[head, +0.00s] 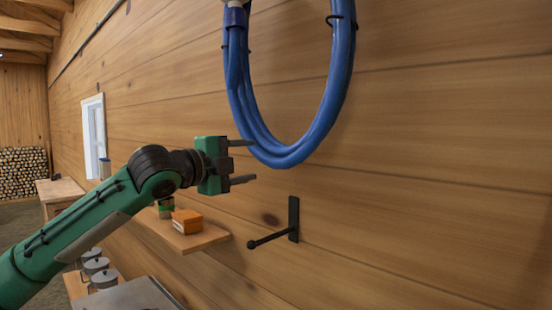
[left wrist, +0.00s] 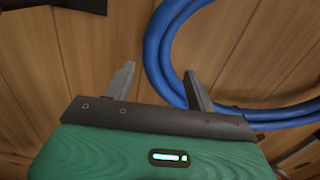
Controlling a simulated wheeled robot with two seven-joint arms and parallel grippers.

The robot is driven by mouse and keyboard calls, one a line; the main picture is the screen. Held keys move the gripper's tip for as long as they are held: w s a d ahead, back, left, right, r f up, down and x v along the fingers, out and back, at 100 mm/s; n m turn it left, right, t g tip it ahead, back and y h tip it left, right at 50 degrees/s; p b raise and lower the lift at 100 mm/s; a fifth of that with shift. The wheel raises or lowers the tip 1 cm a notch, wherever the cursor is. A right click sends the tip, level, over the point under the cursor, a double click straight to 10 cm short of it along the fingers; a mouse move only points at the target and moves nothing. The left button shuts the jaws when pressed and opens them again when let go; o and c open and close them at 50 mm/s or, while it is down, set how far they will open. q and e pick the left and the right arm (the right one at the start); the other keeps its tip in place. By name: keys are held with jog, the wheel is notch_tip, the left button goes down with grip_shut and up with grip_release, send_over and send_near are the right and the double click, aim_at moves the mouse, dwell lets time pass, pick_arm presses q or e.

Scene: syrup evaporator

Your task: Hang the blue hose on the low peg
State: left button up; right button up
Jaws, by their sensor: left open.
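The blue hose (head: 342,62) hangs in a coiled loop in front of the wood wall; its top is cut off in the head view. It also shows in the left wrist view (left wrist: 157,48), passing behind the fingers. The black low peg (head: 268,239) juts from a wall plate below the loop, with a knob at its end. My left gripper (head: 248,161) is open and empty, at the lower left of the loop. In the left wrist view the gripper (left wrist: 160,75) has its fingers spread; I cannot tell whether one touches the hose. My right gripper is out of view.
A wooden shelf (head: 210,240) with an orange box (head: 187,221) and a jar is below my left gripper, left of the peg. Metal pots (head: 97,267) stand lower left. The wall right of the peg is clear.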

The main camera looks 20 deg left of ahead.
aim_at(272, 156)
pick_arm(q)
jog(key=x, duration=0.4)
jog(key=p+x, duration=0.3)
jog(key=x, duration=0.1)
jog(key=shift+w+d+r, duration=0.15)
jog(key=shift+w, duration=0.15)
jog(key=shift+p+x, duration=0.7)
jog(key=shift+x, duration=0.15)
jog(key=shift+c, duration=0.5)
jog(key=c, duration=1.1)
jog(key=shift+d+f, duration=0.1)
jog(key=shift+f, duration=0.15)
grip_shut()
jog(key=shift+f, duration=0.1)
